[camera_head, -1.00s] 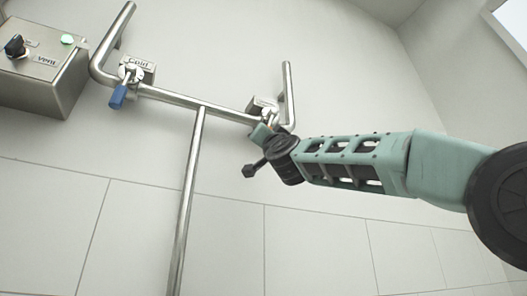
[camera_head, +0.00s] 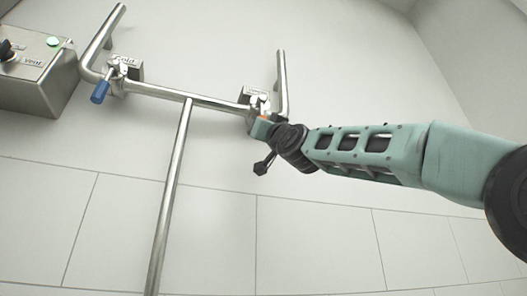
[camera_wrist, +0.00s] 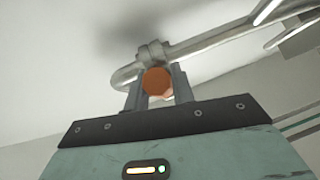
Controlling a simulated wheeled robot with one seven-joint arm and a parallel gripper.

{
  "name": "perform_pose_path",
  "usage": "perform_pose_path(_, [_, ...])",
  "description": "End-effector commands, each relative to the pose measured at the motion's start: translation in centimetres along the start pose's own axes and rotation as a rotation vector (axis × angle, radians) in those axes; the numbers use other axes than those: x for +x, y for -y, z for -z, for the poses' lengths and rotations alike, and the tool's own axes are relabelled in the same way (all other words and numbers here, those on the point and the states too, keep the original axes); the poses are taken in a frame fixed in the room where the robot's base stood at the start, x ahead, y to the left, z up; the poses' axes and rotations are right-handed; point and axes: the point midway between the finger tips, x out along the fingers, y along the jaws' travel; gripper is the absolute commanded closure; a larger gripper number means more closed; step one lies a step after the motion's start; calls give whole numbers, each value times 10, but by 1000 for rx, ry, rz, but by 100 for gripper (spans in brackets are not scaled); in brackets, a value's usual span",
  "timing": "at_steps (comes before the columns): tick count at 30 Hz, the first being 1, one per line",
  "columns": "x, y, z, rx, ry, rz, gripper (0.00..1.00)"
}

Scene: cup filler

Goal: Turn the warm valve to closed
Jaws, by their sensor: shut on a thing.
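The warm valve's orange handle (camera_wrist: 156,81) sits between the two fingers of my gripper (camera_wrist: 157,90) in the wrist view, seen end-on. My gripper is shut on it. In the head view my gripper (camera_head: 263,126) is at the right-hand valve on the pipe, below a small label plate (camera_head: 255,94) too small to read for certain. Only a bit of orange shows there; the rest of the handle is hidden by my gripper and wrist, so its exact angle is hard to tell.
The cold valve with a blue handle (camera_head: 101,91) is on the left of the steel pipe (camera_head: 172,197). A metal control box (camera_head: 35,75) marked Vent is on the wall at far left. The tiled wall below is clear.

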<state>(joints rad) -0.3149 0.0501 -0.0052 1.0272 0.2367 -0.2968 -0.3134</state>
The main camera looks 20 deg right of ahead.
Motion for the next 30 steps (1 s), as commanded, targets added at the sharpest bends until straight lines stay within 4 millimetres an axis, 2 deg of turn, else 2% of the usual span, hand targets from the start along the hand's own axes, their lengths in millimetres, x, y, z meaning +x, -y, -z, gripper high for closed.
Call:
perform_pose_path(2, [0, -1, -1, -8, 1, -2, 100])
perform_pose_path(3, [0, -2, -1, -8, 1, -2, 73])
perform_pose_path(5, [0, -2, -1, -9, 1, -2, 56])
perform_pose_path(6, [0, -2, 0, -8, 0, -2, 54])
perform_pose_path(14, [-1, -1, 0, -5, -1, -2, 54])
perform_pose_path(17, [-7, -1, 0, -4, -2, -2, 54])
perform_pose_path(22, [-35, -1, -3, -5, -3, -2, 54])
perform_pose_path(30, [-100, -1, -3, -5, -3, -2, 54])
